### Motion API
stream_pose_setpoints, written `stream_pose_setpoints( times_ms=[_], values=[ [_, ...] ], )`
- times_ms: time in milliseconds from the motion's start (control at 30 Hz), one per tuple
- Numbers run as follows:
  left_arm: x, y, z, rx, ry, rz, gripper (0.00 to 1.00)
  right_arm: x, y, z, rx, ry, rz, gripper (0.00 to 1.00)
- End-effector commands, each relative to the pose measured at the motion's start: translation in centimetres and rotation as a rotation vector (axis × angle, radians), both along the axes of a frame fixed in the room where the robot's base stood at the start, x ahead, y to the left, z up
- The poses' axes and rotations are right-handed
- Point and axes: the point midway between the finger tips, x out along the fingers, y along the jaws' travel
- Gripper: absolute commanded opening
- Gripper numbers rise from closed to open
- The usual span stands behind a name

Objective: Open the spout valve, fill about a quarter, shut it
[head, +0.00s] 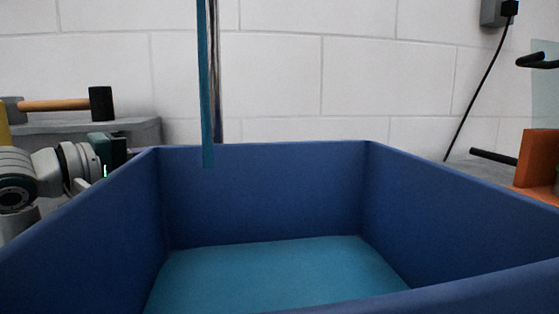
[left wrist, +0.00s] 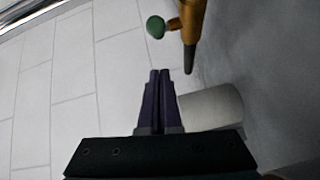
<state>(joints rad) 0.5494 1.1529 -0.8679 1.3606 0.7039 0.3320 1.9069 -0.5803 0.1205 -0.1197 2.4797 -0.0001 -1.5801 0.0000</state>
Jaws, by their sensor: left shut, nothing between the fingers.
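A brass spout (left wrist: 194,18) with a dark tip shows at the top of the left wrist view. A round green knob (left wrist: 156,27) on a short stem sticks out from its side. My left gripper (left wrist: 160,72) is shut and empty, its dark purple fingertips just short of the knob and apart from it. A pale cylinder (left wrist: 213,105) lies to the right of the fingers in that view, partly hidden by the gripper; its opening and any contents cannot be seen. In the head view my left gripper (head: 138,151) is at the left, mostly hidden by a blue bin wall. My right gripper is not in view.
A large blue padded bin (head: 265,190) fills the front of the head view. Teal straps (head: 207,90) hang above its far wall. A mallet (head: 100,104) lies on a grey surface (head: 145,130) at the left. An orange object (head: 538,160) stands at the right.

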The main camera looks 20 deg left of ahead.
Motion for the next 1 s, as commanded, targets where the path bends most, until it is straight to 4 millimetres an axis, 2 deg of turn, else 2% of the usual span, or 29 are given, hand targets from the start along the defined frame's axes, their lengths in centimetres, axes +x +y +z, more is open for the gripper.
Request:
stream_pose_setpoints(
  times_ms=[200,333,700,900,1000],
  values=[
    [-0.2,-2.3,-0.4,-0.005,0.004,-0.002,0.00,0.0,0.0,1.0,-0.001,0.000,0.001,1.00],
    [-0.3,-3.1,-0.6,-0.003,0.004,-0.001,0.00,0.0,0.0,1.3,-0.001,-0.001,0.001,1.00],
    [-0.3,-3.3,-0.7,0.000,0.002,-0.001,0.00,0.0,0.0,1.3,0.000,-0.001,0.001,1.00],
    [-0.7,-3.9,-0.3,-0.005,0.006,-0.001,0.00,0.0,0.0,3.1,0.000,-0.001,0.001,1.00],
    [-0.7,-3.9,-0.6,0.000,0.002,0.000,0.00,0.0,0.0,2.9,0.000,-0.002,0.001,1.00]
  ],
)
